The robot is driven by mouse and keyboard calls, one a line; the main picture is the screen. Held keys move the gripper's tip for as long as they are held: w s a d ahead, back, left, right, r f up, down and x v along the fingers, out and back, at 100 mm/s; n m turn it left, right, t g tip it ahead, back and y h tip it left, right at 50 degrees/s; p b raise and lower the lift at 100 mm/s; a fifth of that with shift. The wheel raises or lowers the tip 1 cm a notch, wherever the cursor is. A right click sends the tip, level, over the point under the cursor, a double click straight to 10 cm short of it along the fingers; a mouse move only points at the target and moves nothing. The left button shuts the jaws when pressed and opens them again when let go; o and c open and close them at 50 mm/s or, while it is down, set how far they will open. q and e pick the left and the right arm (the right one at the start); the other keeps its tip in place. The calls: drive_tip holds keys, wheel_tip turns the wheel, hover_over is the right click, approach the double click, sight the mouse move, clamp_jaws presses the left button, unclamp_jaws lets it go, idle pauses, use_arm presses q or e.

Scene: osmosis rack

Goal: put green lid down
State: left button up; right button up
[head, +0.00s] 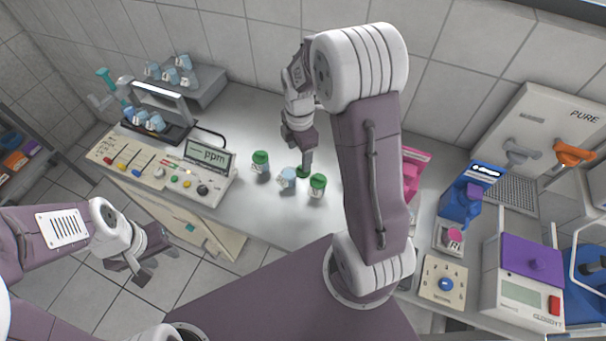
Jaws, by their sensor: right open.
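A loose green lid (303,172) lies on the counter, directly below the fingers of my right gripper (306,160). The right gripper points down and is open; whether its fingers still touch the lid cannot be told. A light blue-white cup without a lid (288,179) stands just left of the loose lid. A cup with a green lid (261,163) stands further left, and another green-lidded cup (317,186) stands to the right. My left gripper (158,264) hangs over the floor in front of the counter, its fingers apart and empty.
A ppm meter panel (170,172) and a lit rack with blue cups (155,115) stand left. Pink (413,170) and blue devices (466,198) and a purple-topped box (525,270) stand right. My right arm hides part of the counter. Bare counter (245,120) lies behind the cups.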

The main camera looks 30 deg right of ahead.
drive_tip(key=s+a+m, duration=0.5)
drive_tip(key=s+m, duration=0.7)
drive_tip(key=m, duration=0.6)
drive_tip(key=shift+s+r+m+t, duration=0.25)
drive_tip(key=shift+r+m+t, duration=0.05)
drive_tip(key=shift+r+t, duration=0.15)
drive_tip(key=shift+a, duration=0.1)
